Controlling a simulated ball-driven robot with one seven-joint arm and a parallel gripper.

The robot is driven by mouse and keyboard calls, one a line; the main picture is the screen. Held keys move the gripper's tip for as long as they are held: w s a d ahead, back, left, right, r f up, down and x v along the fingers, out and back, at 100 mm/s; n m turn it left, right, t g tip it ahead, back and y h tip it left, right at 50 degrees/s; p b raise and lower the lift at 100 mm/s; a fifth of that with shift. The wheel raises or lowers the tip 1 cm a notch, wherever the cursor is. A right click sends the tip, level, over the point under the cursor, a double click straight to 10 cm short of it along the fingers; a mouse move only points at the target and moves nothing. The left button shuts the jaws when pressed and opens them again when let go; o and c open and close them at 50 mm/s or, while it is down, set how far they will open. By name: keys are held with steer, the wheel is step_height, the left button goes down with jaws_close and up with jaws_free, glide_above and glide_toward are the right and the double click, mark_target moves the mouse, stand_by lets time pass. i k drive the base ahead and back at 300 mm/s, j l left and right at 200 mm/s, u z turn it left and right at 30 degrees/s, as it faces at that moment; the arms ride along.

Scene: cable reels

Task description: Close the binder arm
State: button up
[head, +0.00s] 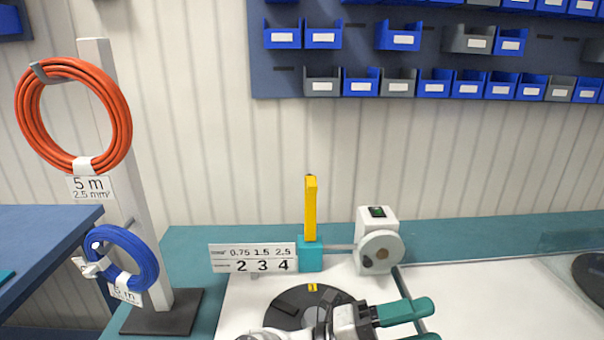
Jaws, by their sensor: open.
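A yellow arm (310,208) stands upright on a teal block (310,255); it looks like the binder arm, raised. A grey rod joins the block to a white unit (376,228) with a round grey face and a small dark display. My gripper (432,321) is at the bottom of the head view, with its teal fingers apart and nothing seen between them. It is in front of and to the right of the yellow arm, well apart from it. The lower finger is partly cut off by the picture edge.
A dark disc (302,306) lies in front of the block. A number sign (252,258) stands left of it. A post (125,180) carries an orange cable coil (122,118) and a blue one (146,262).

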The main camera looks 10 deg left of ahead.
mark_target(311, 187)
steer(key=i+j, duration=1.45)
